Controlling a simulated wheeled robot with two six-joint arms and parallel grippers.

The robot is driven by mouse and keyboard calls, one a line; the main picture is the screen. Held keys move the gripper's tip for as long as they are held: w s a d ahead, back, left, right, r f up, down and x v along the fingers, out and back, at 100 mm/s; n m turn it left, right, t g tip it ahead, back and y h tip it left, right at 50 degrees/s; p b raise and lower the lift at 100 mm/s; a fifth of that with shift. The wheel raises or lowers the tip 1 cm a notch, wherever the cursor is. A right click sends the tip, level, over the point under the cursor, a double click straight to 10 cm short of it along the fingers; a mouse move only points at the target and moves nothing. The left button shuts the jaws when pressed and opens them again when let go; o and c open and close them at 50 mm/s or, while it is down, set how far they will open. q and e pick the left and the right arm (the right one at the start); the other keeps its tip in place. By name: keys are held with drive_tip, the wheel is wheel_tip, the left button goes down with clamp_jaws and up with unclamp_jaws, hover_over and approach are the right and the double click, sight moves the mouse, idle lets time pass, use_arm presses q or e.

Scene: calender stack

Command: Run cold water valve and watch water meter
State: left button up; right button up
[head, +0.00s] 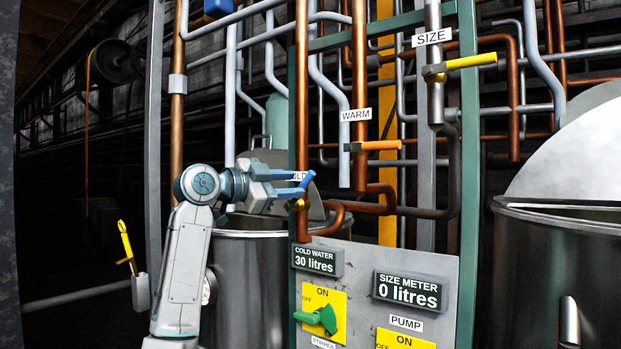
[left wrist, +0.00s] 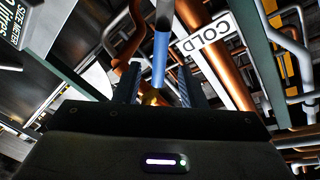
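The cold water valve has a blue handle (head: 306,181), at the copper pipe in the middle of the head view. My left gripper (head: 293,183) is at this handle, its fingers apart. In the left wrist view the blue handle (left wrist: 160,62) lies between the two fingers of the left gripper (left wrist: 160,88), with gaps visible on both sides. I cannot tell whether a finger touches it. The COLD label (left wrist: 203,34) is beside it, partly covered in the head view. The cold water meter (head: 318,261) reads 30 litres. My right gripper is not in view.
The orange WARM valve handle (head: 381,145) and yellow SIZE valve handle (head: 472,61) are up and to the right. The size meter (head: 410,291) reads 0 litres. A green stirrer switch (head: 317,319) sits below. Metal tanks stand left and right (head: 535,270); pipes crowd behind.

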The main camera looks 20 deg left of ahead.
sight(302, 184)
use_arm(q)
drive_tip(key=p+x, duration=0.2)
drive_tip(key=x, duration=0.2)
drive_tip(key=shift+w+d+r, duration=0.2)
drive_tip(key=shift+w+d, duration=0.1)
drive_tip(key=shift+w+d+f, duration=0.2)
drive_tip(key=shift+w+d, duration=0.2)
drive_tip(key=shift+w, duration=0.25)
drive_tip(key=shift+c, duration=0.3)
clamp_jaws()
